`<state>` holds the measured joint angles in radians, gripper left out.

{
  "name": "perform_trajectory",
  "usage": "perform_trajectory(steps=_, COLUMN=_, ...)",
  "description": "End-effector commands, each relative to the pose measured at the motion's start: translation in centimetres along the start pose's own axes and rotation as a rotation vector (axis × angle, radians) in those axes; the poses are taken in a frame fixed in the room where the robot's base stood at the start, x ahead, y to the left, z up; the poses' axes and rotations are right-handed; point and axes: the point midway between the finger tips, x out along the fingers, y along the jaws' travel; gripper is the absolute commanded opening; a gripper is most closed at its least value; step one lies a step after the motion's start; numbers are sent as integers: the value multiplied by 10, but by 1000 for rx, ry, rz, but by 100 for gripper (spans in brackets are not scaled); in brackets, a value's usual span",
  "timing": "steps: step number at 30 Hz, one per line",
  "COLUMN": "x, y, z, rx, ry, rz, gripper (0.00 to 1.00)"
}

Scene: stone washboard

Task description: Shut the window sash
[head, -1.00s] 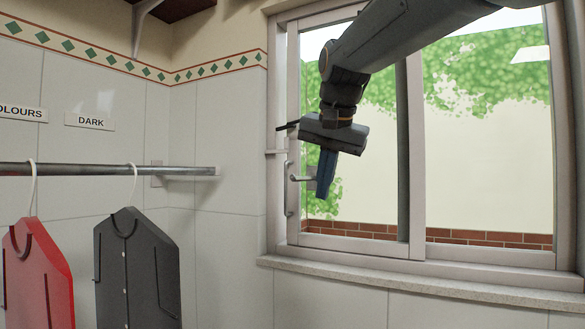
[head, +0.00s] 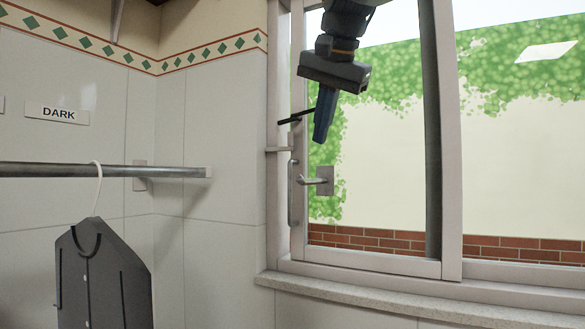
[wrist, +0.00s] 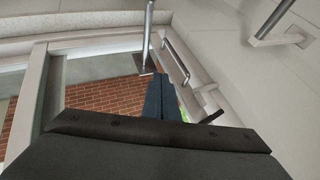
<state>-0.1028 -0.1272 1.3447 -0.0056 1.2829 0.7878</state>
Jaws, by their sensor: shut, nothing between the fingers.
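The window sash (head: 370,262) is a pale framed pane in the left part of the window, in the head view. I cannot tell how far it stands open. A small metal hook handle on a square plate (head: 325,180) shows near its left side. A slim upright bar handle (head: 292,192) is at the left stile; it also shows in the wrist view (wrist: 176,60). My gripper (head: 319,140) has its blue fingers shut together and empty, pointing down just above the hook handle, apart from it in the head view. Its fingertips show in the wrist view (wrist: 160,80).
A "DARK" label (head: 57,112) is above. A stone sill (head: 400,305) runs below the window. A brick wall (head: 510,246) shows outside.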

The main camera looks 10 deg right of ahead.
Motion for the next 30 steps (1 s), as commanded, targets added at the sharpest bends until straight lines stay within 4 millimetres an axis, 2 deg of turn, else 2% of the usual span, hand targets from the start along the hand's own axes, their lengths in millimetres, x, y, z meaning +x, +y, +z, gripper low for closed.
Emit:
perform_trajectory(steps=4, x=-1, y=-2, z=1, rx=3, ry=1, rz=-5, gripper=0)
perform_trajectory(steps=8, x=13, y=-5, z=3, rx=-3, ry=-3, rz=-6, gripper=0)
perform_trajectory(steps=21, x=97, y=-7, z=5, rx=-6, ry=-6, rz=-6, gripper=0)
perform_trajectory(steps=24, x=102, y=-23, z=5, rx=-8, ry=-5, rz=-9, gripper=0)
perform_trajectory(steps=30, x=111, y=-38, z=4, rx=-5, ry=-3, rz=-8, gripper=0)
